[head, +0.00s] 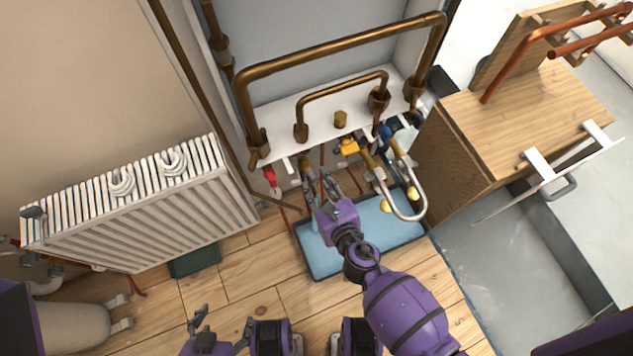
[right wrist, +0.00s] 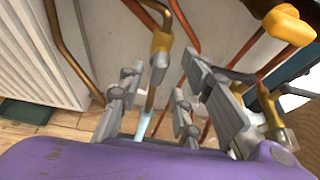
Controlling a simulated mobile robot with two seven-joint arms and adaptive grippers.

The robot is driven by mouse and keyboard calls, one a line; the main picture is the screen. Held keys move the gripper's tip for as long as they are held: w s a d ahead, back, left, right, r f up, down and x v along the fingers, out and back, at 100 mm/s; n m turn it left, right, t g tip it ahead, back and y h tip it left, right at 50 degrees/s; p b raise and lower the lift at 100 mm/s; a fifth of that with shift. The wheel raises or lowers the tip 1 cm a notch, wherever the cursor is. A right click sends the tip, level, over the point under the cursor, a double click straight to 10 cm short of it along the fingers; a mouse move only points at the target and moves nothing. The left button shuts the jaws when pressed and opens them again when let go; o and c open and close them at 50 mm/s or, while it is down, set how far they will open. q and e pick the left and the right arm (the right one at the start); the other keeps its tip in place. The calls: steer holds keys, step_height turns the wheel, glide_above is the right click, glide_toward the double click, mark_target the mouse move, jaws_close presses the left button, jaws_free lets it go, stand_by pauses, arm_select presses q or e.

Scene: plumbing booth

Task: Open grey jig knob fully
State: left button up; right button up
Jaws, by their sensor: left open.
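I cannot pick out a grey jig knob with certainty. A brass valve piece (right wrist: 161,42) with a grey lower end hangs under the white boiler panel, ahead of my right gripper's fingers in the right wrist view. My right gripper (head: 320,176) reaches below the panel in the head view. Its fingers also show in the right wrist view (right wrist: 160,90), spread apart with a visible gap and nothing clearly clamped. Contact with the brass piece cannot be told. My left gripper (head: 222,325) is open and empty, low over the wooden floor at the bottom left.
Copper pipes (head: 340,52) loop above the white panel (head: 278,122). A red-handled valve (head: 270,177), yellow valve (head: 347,146) and curved hose (head: 415,214) crowd the space below. A blue tray (head: 322,262) lies underneath. A radiator (head: 150,215) stands left, a wooden cabinet (head: 525,120) right.

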steer(key=v, duration=1)
steer(key=shift+s+d, duration=0.25)
steer(key=shift+s, duration=0.05)
